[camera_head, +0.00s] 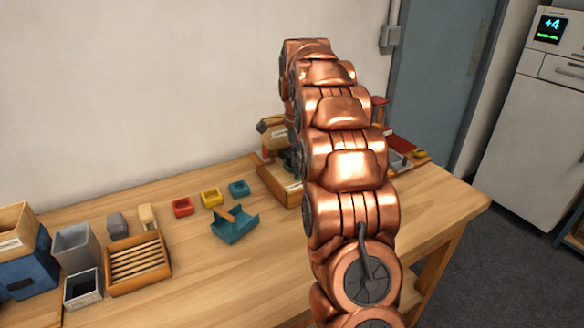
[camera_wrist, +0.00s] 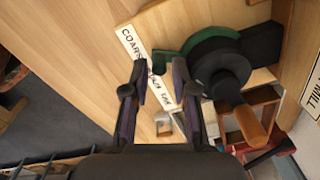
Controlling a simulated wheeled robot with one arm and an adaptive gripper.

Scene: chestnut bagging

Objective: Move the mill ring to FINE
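In the wrist view a mill with a round black body (camera_wrist: 222,62) and a wooden-knobbed crank (camera_wrist: 250,124) lies right of my gripper. A green part (camera_wrist: 178,56), which may be the mill ring or its tab, curves out from the body's left side. A white label strip (camera_wrist: 131,46) starts with COARSE at its upper end; its lower words are partly hidden and hard to read. My gripper (camera_wrist: 159,70) is open and empty, its fingers apart over the strip, close to the green part. I cannot tell whether they touch it. The head view hides my gripper behind my arm.
In the head view the wooden table (camera_head: 270,265) holds a slatted tray (camera_head: 137,263), a grey bin (camera_head: 75,247), a teal scoop tray (camera_head: 235,227) and small red, yellow and blue boxes left of my arm. The table's front centre is clear. A white cabinet (camera_head: 535,140) stands at right.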

